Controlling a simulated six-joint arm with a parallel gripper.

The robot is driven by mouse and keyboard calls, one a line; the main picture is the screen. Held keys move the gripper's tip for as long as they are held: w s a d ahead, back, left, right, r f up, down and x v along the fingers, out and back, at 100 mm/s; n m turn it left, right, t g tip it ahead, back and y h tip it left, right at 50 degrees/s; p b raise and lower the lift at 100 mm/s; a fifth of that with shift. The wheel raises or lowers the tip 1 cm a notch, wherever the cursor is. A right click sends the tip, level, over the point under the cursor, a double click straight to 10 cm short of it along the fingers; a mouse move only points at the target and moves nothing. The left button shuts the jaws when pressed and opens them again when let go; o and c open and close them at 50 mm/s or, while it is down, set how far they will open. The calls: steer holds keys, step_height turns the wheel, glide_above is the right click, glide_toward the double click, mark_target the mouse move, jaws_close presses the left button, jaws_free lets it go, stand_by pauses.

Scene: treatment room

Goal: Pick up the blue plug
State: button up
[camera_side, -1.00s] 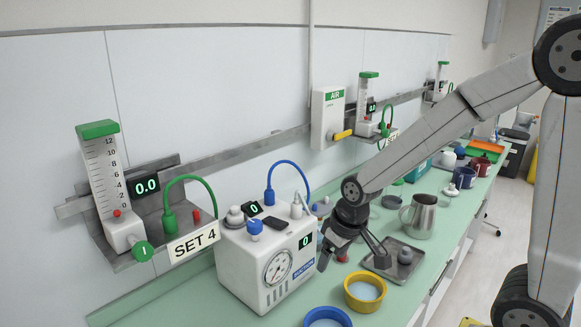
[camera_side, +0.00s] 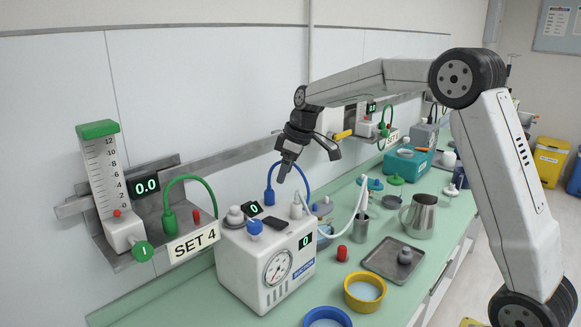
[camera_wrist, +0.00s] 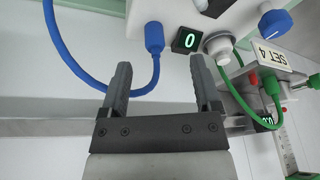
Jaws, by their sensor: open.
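The blue plug (camera_side: 269,196) stands upright at the back of the white suction unit, with a blue hose looping from it. In the wrist view the blue plug (camera_wrist: 154,38) lies beyond my fingertips, between them and toward the left finger. My gripper (camera_side: 311,163) is open and empty, above and to the right of the plug in the side view. The blue hose (camera_wrist: 75,60) passes near the left finger.
The white suction unit (camera_side: 248,275) carries a blue knob (camera_side: 254,227) and a small display. A green hose (camera_side: 190,179) and SET 4 label are at left. A metal tray (camera_side: 380,262), steel jug (camera_side: 420,216), red cap (camera_side: 342,253) and yellow bowl (camera_side: 366,303) stand on the green counter.

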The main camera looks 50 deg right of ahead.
mark_target(270, 190)
steer(key=w+n, duration=0.2)
steer(key=n, duration=0.1)
steer(key=shift+w+g, duration=0.35)
steer(key=shift+g, duration=0.05)
steer(key=shift+x, duration=1.25)
steer(key=shift+f, duration=0.1)
steer(key=shift+x, duration=2.5)
steer(key=shift+w+a, duration=0.1)
steer(key=shift+w, duration=0.05)
jaws_close()
